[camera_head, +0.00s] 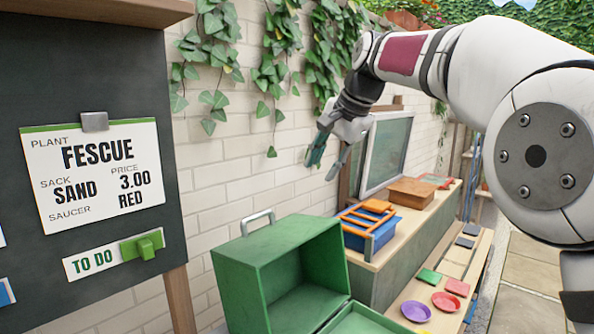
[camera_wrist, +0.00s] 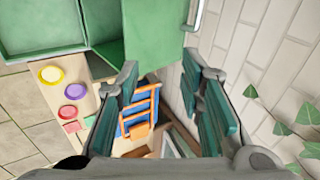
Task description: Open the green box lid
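The green box (camera_head: 247,293) stands in the lower middle of the head view. Its lid looks raised: a hollow green part with a metal handle (camera_head: 258,219) stands upright, and another green part (camera_head: 367,322) opens below it, cut by the picture edge. The box also shows at the top left of the wrist view (camera_wrist: 40,50), with a flat green panel (camera_wrist: 157,35) and the handle (camera_wrist: 196,14) beside it. My gripper (camera_head: 328,163) is open and empty, above and behind the box, apart from it. Its two teal fingers stand spread in the wrist view (camera_wrist: 162,75).
A bench (camera_head: 404,254) behind the box holds a blue crate (camera_head: 371,236) with an orange rack and a brown box (camera_head: 411,193). Several coloured saucers (camera_head: 416,311) lie on a lower shelf. A brick wall (camera_head: 230,190) is close behind. A dark board (camera_head: 60,90) stands left.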

